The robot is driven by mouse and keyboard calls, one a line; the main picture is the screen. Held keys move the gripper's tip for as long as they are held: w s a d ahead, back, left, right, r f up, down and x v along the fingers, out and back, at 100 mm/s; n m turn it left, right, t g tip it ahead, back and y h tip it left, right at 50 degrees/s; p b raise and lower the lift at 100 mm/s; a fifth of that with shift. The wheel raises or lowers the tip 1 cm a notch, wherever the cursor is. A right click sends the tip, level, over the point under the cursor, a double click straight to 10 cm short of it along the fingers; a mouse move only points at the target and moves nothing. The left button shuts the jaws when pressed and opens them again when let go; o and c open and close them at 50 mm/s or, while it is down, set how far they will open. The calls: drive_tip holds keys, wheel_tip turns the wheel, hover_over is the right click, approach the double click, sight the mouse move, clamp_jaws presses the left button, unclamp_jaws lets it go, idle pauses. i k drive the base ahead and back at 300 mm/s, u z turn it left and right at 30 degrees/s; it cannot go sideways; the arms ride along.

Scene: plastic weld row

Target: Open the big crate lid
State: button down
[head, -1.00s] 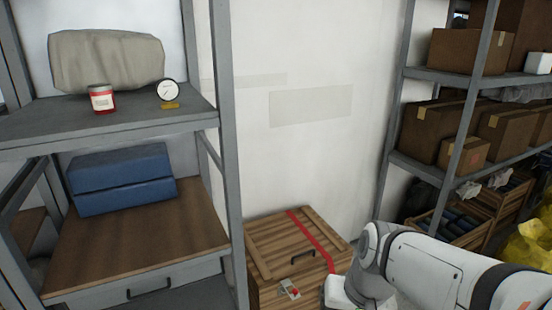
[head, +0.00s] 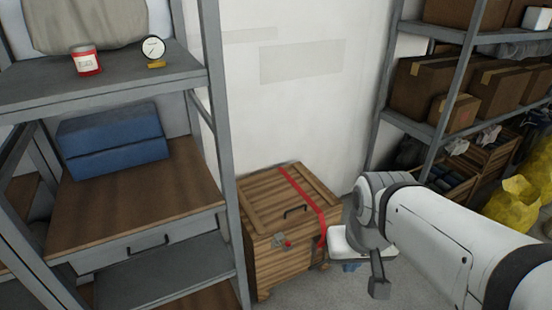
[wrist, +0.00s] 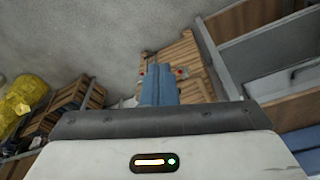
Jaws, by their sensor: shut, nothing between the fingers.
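The big wooden crate (head: 275,273) stands on the floor against the white wall, low centre in the head view. Its lid (head: 262,202) lies closed, with a black handle (head: 295,212) and a red strip running across it. A metal latch with a red knob (head: 285,243) sits at the lid's front edge. My gripper (head: 351,267) is right of the crate, apart from the handle and mostly hidden by my wrist. In the wrist view its blue fingers (wrist: 158,86) are together and empty, covering part of the crate (wrist: 187,62).
A grey shelf unit (head: 222,150) stands close on the crate's left, holding a blue case (head: 112,141), a red-and-white can (head: 86,61) and a gauge (head: 153,48). Another rack (head: 405,122) with cardboard boxes is at right, with yellow bags (head: 520,205) near it. Grey floor is free before the crate.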

sight(274, 202)
drive_tip(key=z, duration=0.3)
drive_tip(key=i, duration=1.1)
